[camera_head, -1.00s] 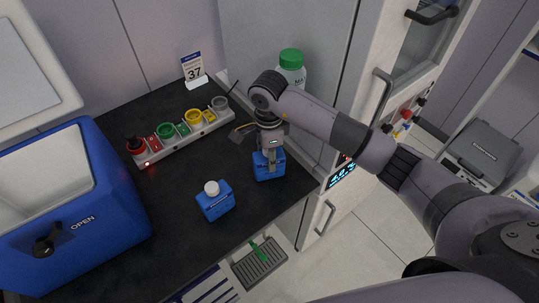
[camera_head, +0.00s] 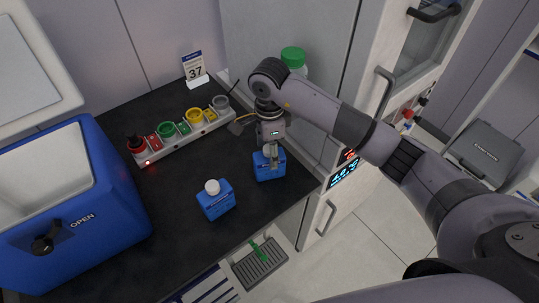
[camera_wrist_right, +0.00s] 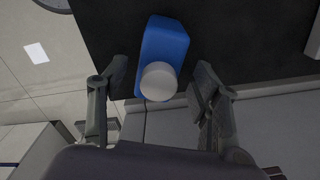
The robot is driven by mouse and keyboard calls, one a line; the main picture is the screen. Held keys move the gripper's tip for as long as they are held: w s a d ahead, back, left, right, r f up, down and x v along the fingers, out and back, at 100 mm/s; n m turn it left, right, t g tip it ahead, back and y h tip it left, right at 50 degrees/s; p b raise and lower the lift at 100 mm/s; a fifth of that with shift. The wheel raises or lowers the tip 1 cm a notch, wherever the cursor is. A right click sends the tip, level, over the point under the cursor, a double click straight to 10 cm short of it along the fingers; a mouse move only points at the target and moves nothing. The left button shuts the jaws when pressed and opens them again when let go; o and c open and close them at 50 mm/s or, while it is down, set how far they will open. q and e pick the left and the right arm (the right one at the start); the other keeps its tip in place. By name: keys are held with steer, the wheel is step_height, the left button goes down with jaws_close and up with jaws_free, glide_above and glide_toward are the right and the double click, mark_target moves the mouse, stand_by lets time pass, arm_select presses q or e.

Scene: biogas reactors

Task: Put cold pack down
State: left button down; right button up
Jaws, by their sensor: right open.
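A blue cold pack (camera_head: 268,168), shaped like a flat bottle, stands upright on the black worktop near its right edge. My right gripper (camera_head: 271,153) is just above it, open, with the fingers pointing down and hiding part of its top. In the right wrist view the blue pack (camera_wrist_right: 165,48) with its white cap (camera_wrist_right: 159,81) lies between the two spread fingers, with gaps on both sides. A second blue cold pack (camera_head: 215,201) with a white cap stands to the left on the worktop. My left gripper is out of view.
An open blue cooler box (camera_head: 105,245) stands at the left. A rack (camera_head: 183,138) with coloured round holders and a sign reading 37 (camera_head: 194,70) are at the back. A green-capped bottle (camera_head: 293,58) stands behind my arm, by the tall grey cabinet (camera_head: 285,25).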

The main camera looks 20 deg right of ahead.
step_height(320, 180, up, 8)
steer(key=shift+r+b, duration=0.2)
steer(key=shift+b, duration=0.7)
steer(key=shift+r, duration=0.6)
